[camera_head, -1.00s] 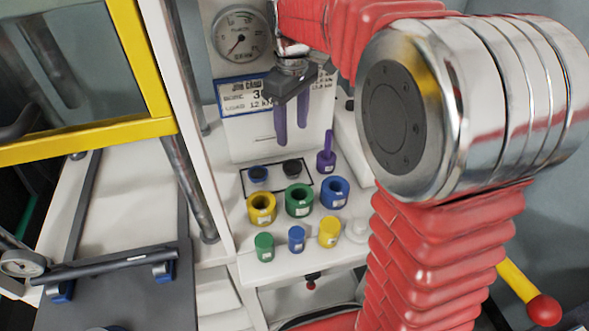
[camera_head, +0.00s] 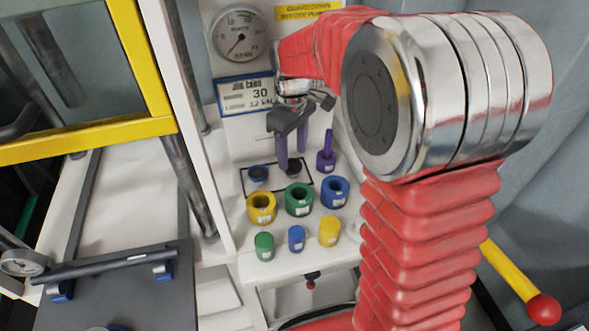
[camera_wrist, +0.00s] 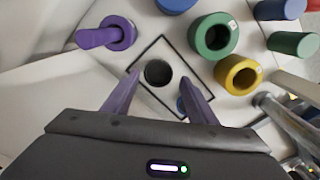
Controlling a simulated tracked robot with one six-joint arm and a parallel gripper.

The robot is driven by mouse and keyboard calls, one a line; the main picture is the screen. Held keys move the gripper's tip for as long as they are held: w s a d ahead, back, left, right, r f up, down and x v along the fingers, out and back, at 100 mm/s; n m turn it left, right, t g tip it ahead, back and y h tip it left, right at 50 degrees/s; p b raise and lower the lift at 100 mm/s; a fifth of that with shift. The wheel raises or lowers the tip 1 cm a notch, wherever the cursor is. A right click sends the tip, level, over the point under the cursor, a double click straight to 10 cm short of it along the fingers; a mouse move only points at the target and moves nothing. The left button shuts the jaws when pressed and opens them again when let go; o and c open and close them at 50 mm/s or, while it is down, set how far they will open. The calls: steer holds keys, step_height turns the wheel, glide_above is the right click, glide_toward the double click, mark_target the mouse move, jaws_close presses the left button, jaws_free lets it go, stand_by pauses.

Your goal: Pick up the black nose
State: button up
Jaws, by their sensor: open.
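The black nose (camera_head: 293,168) is a small, low black disc at the right of a black-outlined rectangle on the white shelf. In the wrist view the black nose (camera_wrist: 158,73) appears between the fingertips. My gripper (camera_head: 292,158), with purple fingers, points down above it in the head view. In the wrist view my gripper (camera_wrist: 160,80) is open and empty. The fingers partly overlap the nose in the head view, and I cannot tell the exact height gap.
A dark blue disc (camera_head: 257,174) sits at the left of the outline. A purple peg on a base (camera_head: 326,155) stands close to the right. Yellow (camera_head: 261,209), green (camera_head: 299,199) and blue (camera_head: 335,192) rings stand in front, with smaller cylinders nearer. The job card panel is behind.

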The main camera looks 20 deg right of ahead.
mark_target(293, 167)
steer(key=shift+w+d+f, duration=0.1)
steer(key=shift+w+f, duration=0.05)
steer(key=shift+f, duration=2.45)
steer(key=shift+c, duration=0.7)
steer(key=c, duration=0.9)
